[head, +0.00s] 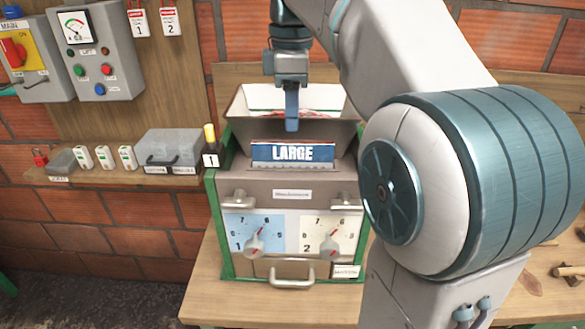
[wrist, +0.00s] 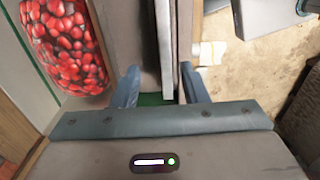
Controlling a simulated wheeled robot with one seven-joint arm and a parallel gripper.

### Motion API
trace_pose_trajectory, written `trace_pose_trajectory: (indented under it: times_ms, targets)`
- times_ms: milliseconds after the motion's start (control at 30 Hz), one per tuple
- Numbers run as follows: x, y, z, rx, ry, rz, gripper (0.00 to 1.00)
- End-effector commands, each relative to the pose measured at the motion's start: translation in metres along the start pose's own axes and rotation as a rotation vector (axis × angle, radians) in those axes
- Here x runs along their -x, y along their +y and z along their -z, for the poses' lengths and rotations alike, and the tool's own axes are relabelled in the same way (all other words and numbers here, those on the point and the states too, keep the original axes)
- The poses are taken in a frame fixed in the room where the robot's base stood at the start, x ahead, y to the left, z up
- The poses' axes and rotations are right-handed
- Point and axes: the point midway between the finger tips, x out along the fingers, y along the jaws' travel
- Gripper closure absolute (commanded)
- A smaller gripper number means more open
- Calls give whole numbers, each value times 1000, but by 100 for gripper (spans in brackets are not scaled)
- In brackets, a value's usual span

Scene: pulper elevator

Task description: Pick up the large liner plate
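The large liner plate (head: 292,152) has a blue face with white "LARGE" lettering. It stands upright in the top of the grey and green pulper, just in front of the hopper. My gripper (head: 291,125) points down right at its top edge. In the wrist view my gripper (wrist: 160,85) has its two fingers well apart. A thin pale upright edge (wrist: 166,45), seemingly the plate's, lies between them, nearer the right finger. A gap shows beside the left finger. Contact with the right finger cannot be told.
The hopper (head: 247,103) behind the plate holds red cherries (wrist: 68,45). The pulper front (head: 292,195) has two dials and a handle. Control boxes (head: 95,50) hang above.

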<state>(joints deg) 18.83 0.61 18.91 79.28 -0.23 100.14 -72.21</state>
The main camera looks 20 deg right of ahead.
Motion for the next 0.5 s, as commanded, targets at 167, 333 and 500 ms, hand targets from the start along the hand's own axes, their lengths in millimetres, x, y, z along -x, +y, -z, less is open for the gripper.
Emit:
trace_pose_trajectory:
  times_ms: [167, 333, 500]
  targets:
    - [-16, 0, -1, -2, 0, 1, 60]
    - [-24, -2, -2, -5, 0, 1, 60]
    - [-45, -7, -2, -6, 0, 2, 60]
